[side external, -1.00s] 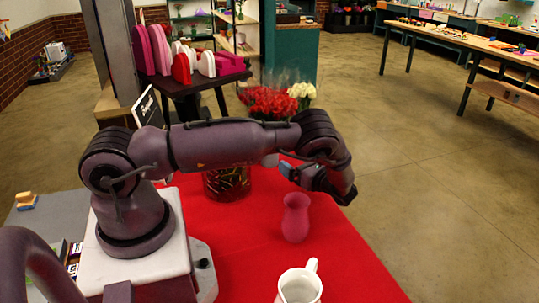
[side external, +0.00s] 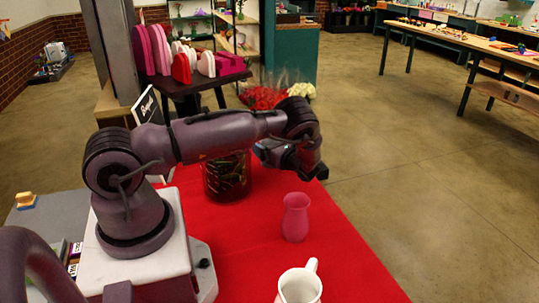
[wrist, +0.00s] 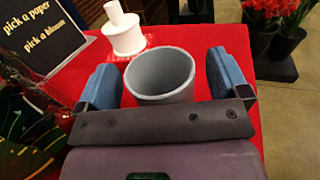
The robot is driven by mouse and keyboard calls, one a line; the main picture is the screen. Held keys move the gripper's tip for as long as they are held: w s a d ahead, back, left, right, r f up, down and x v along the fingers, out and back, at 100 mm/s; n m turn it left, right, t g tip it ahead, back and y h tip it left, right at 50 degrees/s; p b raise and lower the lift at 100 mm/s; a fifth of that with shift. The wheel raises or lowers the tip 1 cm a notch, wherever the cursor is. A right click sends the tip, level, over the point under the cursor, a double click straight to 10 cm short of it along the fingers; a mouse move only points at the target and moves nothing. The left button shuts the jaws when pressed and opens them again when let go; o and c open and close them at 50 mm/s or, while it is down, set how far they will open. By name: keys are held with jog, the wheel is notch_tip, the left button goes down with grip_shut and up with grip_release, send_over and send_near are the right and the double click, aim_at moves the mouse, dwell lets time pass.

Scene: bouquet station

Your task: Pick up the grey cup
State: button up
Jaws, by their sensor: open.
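The grey cup (wrist: 158,88) stands upright on the red cloth in the wrist view, its round mouth toward the camera. My gripper (wrist: 160,62) is open, with one blue finger on the left of the cup and one on the right. A small gap shows on each side, so the fingers look apart from the cup. The cup's lower part is hidden behind my gripper's palm. In the side external view my gripper (side external: 264,152) is over the far part of the table, and I cannot make out the cup there.
A pink vase (side external: 296,217) and a white pitcher (side external: 299,287) stand nearer the side camera on the red cloth (side external: 345,255). A dark glass container (side external: 226,178) stands left of my gripper. A white stepped object (wrist: 124,36) is beyond the cup, near a black sign (wrist: 38,35).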

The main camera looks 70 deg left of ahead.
jog(key=shift+a, duration=0.2)
jog(key=c, duration=1.1)
jog(key=shift+o, duration=0.2)
jog(key=shift+r, duration=0.1)
